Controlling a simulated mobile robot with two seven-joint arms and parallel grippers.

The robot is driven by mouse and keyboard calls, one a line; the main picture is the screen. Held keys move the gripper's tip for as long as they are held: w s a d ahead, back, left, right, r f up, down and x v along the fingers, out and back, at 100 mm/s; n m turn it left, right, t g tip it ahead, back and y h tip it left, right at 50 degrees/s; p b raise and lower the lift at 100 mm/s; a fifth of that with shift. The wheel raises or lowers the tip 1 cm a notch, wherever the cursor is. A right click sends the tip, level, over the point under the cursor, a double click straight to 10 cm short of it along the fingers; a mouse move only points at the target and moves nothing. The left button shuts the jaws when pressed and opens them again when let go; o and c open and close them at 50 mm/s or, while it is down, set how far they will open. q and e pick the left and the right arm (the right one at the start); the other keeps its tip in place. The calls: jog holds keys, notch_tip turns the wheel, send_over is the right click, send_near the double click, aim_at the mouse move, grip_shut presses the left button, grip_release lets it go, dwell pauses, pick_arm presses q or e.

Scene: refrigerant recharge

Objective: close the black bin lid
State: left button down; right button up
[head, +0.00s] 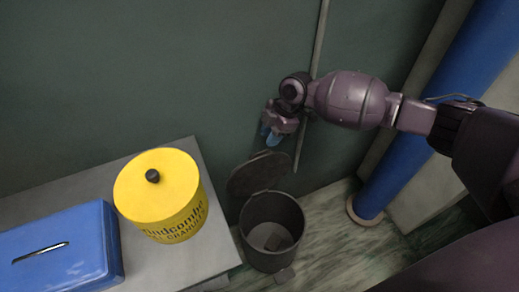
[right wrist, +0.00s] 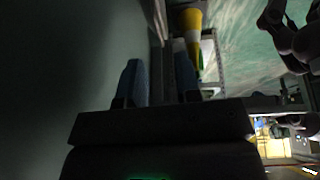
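The black bin (head: 271,232) stands on the floor right of the grey table in the head view. Its round lid (head: 260,173) is open, tilted up at the back of the rim beside the wall. A few flat grey pieces lie inside the bin. My right gripper (head: 269,135) is just above and behind the raised lid, near the wall, with a small gap to the lid. Its blue fingers also show in the right wrist view (right wrist: 157,75), spread apart with nothing between them.
A yellow lidded canister (head: 160,196) and a blue box (head: 62,250) stand on the grey table (head: 205,235). A thin vertical pipe (head: 314,65) runs along the wall behind my gripper. A thick blue pipe (head: 440,105) stands at the right.

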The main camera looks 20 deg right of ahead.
aim_at(261, 152)
jog(key=b+x, duration=0.1)
jog(key=x, duration=0.5)
jog(key=shift+d, duration=0.1)
jog(key=shift+a+f, duration=0.25)
jog(key=shift+f, duration=0.25)
pick_arm(q)
jog(key=shift+w+d+m, duration=0.3)
jog(key=shift+w, duration=0.45)
pick_arm(e)
jog(key=shift+w, duration=0.1)
pick_arm(q)
jog(key=shift+s, duration=0.1)
pick_arm(e)
grip_shut()
pick_arm(q)
jog(key=shift+s, duration=0.1)
